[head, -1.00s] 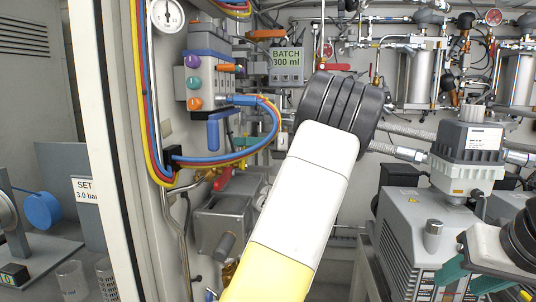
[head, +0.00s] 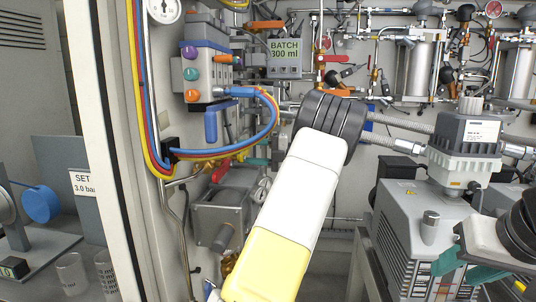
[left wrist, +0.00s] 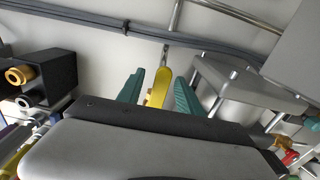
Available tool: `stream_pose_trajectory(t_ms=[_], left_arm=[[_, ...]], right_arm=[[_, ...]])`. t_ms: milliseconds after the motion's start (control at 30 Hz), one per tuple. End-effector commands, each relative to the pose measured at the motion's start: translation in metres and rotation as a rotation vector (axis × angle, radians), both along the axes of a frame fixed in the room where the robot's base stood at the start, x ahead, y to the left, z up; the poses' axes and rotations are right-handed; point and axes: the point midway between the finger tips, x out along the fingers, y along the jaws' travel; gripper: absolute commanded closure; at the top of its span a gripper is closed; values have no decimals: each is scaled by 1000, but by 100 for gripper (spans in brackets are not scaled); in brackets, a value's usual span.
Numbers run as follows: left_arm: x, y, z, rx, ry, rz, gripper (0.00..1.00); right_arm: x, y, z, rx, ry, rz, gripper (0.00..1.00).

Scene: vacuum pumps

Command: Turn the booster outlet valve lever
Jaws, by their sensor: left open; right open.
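A yellow lever (left wrist: 158,88) stands between the two teal fingers of my left gripper (left wrist: 158,95) in the left wrist view. The fingers are open, one on each side, with gaps to the lever. I cannot tell for certain that it is the booster outlet valve lever. In the head view my left arm covers the middle and hides the left gripper's fingertips. My right gripper (head: 464,268) is partly in view at the lower right, with teal fingers close to the grey pump; it is open.
A grey pump (head: 425,240) stands at the lower right. Blue, red and yellow hoses loop from the valve block (head: 208,70) at the left. A grey box (left wrist: 250,85) is right of the left fingers; a black block (left wrist: 45,75) is at left. A white cabinet post (head: 100,130) borders the left.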

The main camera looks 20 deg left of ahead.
Motion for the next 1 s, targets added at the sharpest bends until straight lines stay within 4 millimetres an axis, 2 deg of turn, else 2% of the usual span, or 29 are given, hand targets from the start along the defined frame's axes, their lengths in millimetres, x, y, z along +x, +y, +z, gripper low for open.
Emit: stream_pose_trajectory(t_ms=[667,1000], left_arm=[[4,-19,0,0,-2,0,57],[5,-20,1,1,-2,0,57]], right_arm=[[0,0,0,0,0,0,57],[0,0,0,0,0,0,57]])
